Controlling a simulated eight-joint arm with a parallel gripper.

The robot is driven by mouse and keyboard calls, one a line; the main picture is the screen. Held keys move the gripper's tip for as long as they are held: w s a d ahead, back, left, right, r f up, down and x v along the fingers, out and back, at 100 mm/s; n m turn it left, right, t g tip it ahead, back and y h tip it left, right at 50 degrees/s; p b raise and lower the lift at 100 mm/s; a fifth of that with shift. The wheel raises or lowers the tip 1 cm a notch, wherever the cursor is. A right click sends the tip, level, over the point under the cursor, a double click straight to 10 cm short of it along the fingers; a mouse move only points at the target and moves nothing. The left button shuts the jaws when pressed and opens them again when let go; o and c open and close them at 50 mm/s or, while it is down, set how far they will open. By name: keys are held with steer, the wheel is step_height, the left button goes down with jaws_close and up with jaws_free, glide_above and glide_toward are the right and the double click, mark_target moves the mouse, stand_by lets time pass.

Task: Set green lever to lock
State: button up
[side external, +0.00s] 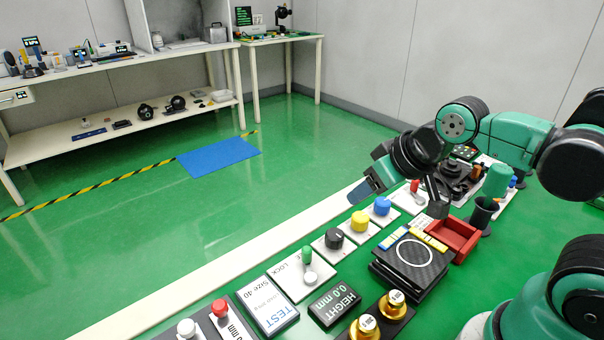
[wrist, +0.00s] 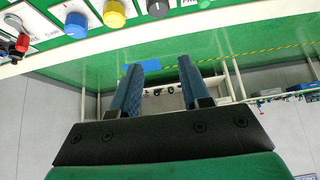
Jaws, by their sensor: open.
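The green lever (side external: 307,254) stands on a white plate (side external: 288,284) marked LOCK, in the row of controls at lower centre of the side view. Its green handle rises above a round silver part. I cannot tell whether it is at the LOCK setting. In the wrist view only a bit of green (wrist: 204,3) shows at the top edge. My gripper (side external: 364,189) is up and right of the lever in the side view, apart from it. In the wrist view my gripper (wrist: 160,67) has its two blue-padded fingers apart with nothing between them.
Beside the lever are a black knob (side external: 334,238), a yellow knob (side external: 360,220) and a blue knob (side external: 382,206). A TEST block (side external: 267,305) and a HEIGHT block (side external: 334,303) lie near it. A red tray (side external: 453,238) and black scale-like box (side external: 412,262) stand right.

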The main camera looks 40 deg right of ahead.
steer(key=shift+w+r+m, duration=0.1)
steer(key=shift+w+m, duration=0.1)
steer(key=shift+m, duration=0.3)
steer(key=c, duration=0.3)
steer(key=shift+w+a+r+m+g, duration=0.1)
steer(key=shift+w+m+g, duration=0.1)
steer(key=shift+m+g, duration=0.45)
jaws_close()
steer(key=shift+w+a+f+m+g+y, duration=0.4)
steer(key=shift+w+m+g, duration=0.5)
steer(key=shift+m, duration=1.55)
steer(key=shift+w+a+f+m+g+y, duration=0.2)
steer(key=shift+w+m+g+y, duration=0.65)
steer(key=shift+m, duration=1.6)
steer(key=shift+w+a+f+m+g+y, duration=0.3)
steer(key=shift+w+m+g, duration=0.65)
steer(key=shift+m, duration=1.5)
steer(key=shift+s+d+f+g, duration=0.1)
steer(key=shift+s+g, duration=0.15)
